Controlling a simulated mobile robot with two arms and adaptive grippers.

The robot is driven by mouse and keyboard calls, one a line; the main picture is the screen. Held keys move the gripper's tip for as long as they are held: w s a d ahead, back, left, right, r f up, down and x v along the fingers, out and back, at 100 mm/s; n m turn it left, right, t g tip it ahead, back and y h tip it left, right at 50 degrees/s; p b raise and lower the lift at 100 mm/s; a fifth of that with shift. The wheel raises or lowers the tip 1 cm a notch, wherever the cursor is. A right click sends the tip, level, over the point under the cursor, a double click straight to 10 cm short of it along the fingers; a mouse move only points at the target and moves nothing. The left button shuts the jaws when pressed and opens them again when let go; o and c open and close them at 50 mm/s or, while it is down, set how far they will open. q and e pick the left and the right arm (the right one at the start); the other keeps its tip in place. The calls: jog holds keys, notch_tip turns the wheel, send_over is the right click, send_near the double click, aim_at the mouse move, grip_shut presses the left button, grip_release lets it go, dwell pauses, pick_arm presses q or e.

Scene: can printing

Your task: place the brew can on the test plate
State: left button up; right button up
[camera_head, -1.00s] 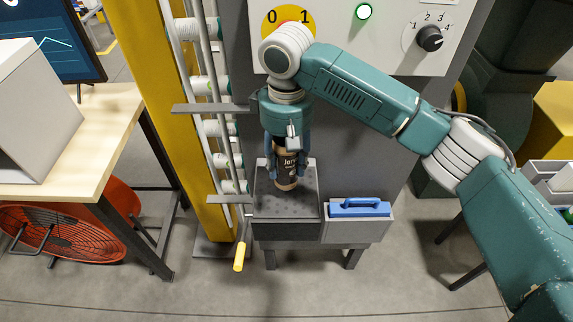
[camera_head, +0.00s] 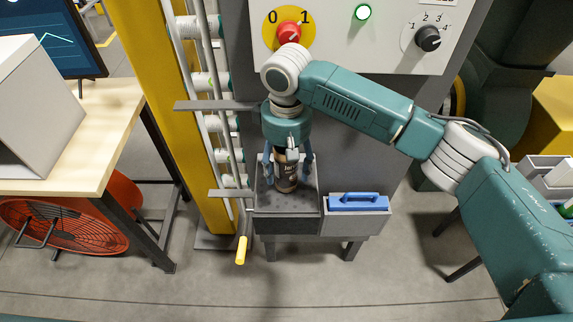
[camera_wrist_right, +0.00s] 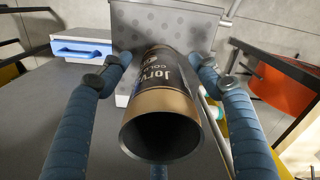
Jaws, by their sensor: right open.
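The brew can (camera_head: 287,176) is dark brown with a tan band and pale lettering. It stands upright on the dark speckled test plate (camera_head: 300,205). In the right wrist view the can (camera_wrist_right: 165,95) shows its open, hollow end toward the camera, with the plate (camera_wrist_right: 185,22) beyond it. My right gripper (camera_head: 288,172) is above and around the can with its fingers spread. In the right wrist view its fingers (camera_wrist_right: 160,75) stand apart on both sides of the can, with gaps to it. My left gripper is not in view.
A blue-handled block (camera_head: 358,202) sits in a grey tray right of the plate. A yellow-tipped lever (camera_head: 241,250) hangs at the left front. A yellow post (camera_head: 170,110) and rollers stand left. A control panel with a red knob (camera_head: 289,33) rises behind.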

jog(key=shift+r+b, duration=0.3)
jog(key=shift+r, duration=0.15)
notch_tip(320, 180, up, 11)
jog(key=b, duration=0.3)
jog(key=shift+f, duration=0.2)
jog(key=shift+r, duration=0.4)
jog(key=shift+f, duration=0.1)
